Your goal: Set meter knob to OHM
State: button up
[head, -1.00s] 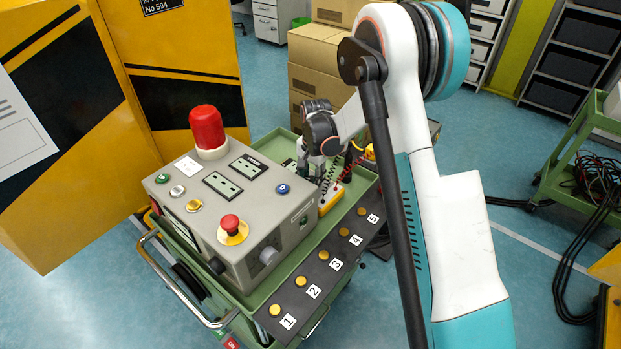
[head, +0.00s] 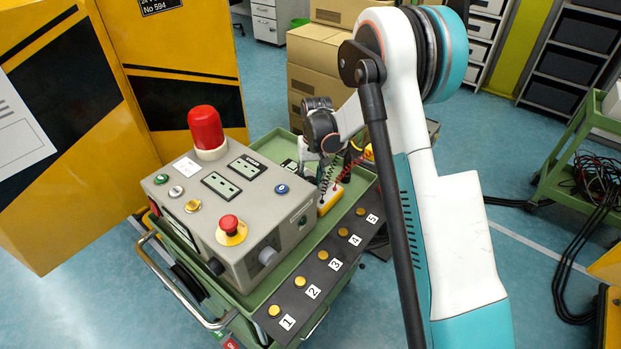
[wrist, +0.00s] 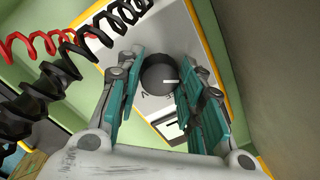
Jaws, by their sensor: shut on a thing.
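The meter (wrist: 196,42) has a light grey face with a yellow rim. Its round dark knob (wrist: 155,72) shows in the wrist view with a white pointer mark toward the picture's right. My gripper (wrist: 160,78) has its teal fingers on either side of the knob and is shut on it. Small dark markings lie just below the knob, partly covered by the fingers; I cannot read them surely.
Black and red coiled leads (wrist: 48,95) hang close to my left finger. The grey control box (head: 222,215) with a red lamp and buttons stands beside the meter on the green cart (head: 262,297). A numbered button strip (head: 318,272) runs along the cart's near edge.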

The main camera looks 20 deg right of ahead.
aim_at(313, 180)
jog(key=shift+n, duration=0.3)
jog(key=o, duration=1.1)
jog(key=shift+c, duration=0.2)
jog(key=shift+r, duration=0.1)
notch_tip(313, 180, up, 12)
jog(key=shift+d, duration=0.4)
